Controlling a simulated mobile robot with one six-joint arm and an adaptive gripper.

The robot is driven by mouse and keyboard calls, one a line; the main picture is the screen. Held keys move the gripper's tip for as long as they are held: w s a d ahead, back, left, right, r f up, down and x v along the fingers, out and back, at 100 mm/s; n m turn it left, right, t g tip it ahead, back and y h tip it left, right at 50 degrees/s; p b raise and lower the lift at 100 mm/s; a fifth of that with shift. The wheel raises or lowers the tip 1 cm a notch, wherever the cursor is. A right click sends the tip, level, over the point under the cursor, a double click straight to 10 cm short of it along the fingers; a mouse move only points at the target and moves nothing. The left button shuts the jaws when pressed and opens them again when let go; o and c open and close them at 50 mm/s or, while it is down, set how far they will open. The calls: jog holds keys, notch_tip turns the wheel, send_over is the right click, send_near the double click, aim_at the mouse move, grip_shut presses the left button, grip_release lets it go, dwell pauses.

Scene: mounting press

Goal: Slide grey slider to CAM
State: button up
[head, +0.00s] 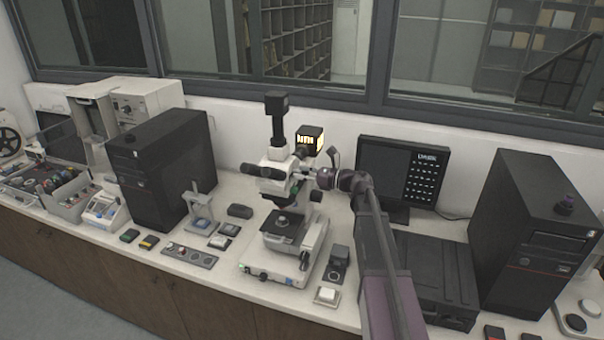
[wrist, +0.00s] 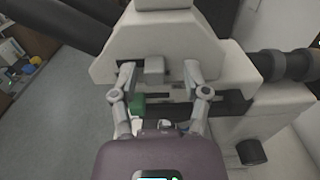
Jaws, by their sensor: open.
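The white microscope (head: 278,158) stands on the bench in the head view, and its head (wrist: 215,65) fills the upper wrist view. A small grey block, which looks like the grey slider (wrist: 154,69), sits at a dark slot in the microscope head. My gripper (wrist: 160,72) is open, with one finger to each side of the grey slider and clear gaps between. A green knob (wrist: 138,103) shows just below, near the left finger. In the head view my gripper (head: 314,176) is at the microscope's right side, too small to make out its fingers. No CAM label is readable.
Black eyepieces (wrist: 285,66) stick out at the right in the wrist view. A lit box (head: 309,139) stands behind the microscope, with a monitor (head: 392,172) to its right. Black computer towers (head: 160,158) flank the bench. Small boxes and a control strip lie on the bench front.

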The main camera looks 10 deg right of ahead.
jog(key=v, duration=1.2)
dwell(0.6)
jog(key=s+a+f+n+g+h+b, duration=0.1)
jog(key=s+a+f+n+g+h, duration=0.2)
jog(key=s+a+f+n, duration=0.3)
jog(key=s+a+f+n+g+h+b, duration=0.25)
jog(key=s+a+f+n, duration=0.2)
jog(key=f, duration=0.45)
jog(key=s+f+n+g+h, duration=0.1)
jog(key=s+f+n+h, duration=0.3)
jog(key=s+n+h, duration=0.1)
jog(key=s+f+n+g+h+b, duration=0.1)
jog(key=s+f+n+g+h, duration=0.1)
jog(key=s+f+n+h, duration=0.2)
jog(key=shift+s+f+n+h, duration=0.3)
jog(key=shift+s+n+h, duration=0.25)
jog(key=shift+s+n, duration=1.5)
jog(key=shift+w+a+g, duration=0.2)
jog(key=shift+w+g, duration=0.05)
